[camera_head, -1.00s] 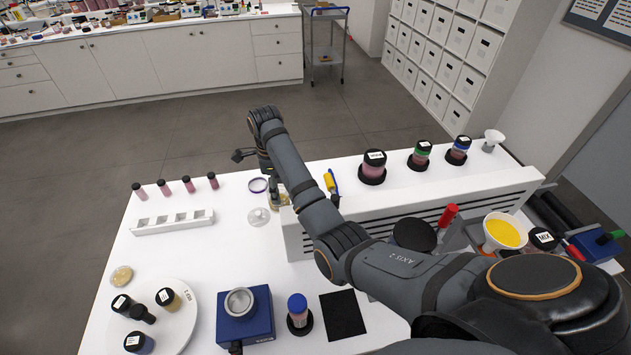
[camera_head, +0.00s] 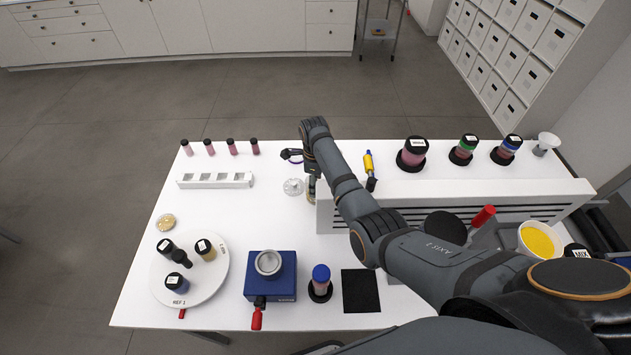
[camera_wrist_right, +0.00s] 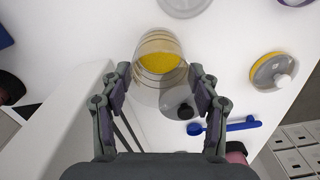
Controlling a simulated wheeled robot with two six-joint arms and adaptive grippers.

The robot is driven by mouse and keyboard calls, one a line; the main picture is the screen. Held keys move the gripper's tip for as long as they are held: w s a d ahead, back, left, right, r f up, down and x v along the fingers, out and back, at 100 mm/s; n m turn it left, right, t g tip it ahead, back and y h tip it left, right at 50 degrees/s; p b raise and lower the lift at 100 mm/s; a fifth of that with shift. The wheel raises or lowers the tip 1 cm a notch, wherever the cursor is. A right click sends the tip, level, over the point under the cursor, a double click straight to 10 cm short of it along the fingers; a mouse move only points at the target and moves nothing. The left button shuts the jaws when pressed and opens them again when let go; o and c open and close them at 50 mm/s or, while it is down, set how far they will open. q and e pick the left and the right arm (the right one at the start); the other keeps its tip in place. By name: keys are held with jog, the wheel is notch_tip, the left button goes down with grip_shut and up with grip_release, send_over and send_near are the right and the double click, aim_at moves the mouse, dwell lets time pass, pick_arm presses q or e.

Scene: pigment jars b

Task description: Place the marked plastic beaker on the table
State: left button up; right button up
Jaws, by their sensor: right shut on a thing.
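The clear plastic beaker (camera_wrist_right: 160,92) has ring marks around its wall and yellow powder inside. My right gripper (camera_wrist_right: 158,74) is shut on it, one finger on each side. In the head view the right gripper (camera_head: 310,172) is over the white table (camera_head: 262,215), just left of the end of a raised white shelf. The beaker (camera_head: 311,189) shows there only as a small part beside the gripper. I cannot tell whether its base touches the table. My left gripper is not in view.
A clear round lid (camera_head: 293,187) and a purple ring (camera_head: 290,155) lie close left of the gripper. A white slotted rack (camera_head: 215,180) and a turntable (camera_head: 215,277) are left. Bare table lies between the rack and the lid.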

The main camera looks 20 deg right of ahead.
jog(key=o, duration=0.7)
jog(key=shift+f, duration=0.15)
jog(key=o, duration=0.4)
jog(key=shift+o, duration=0.2)
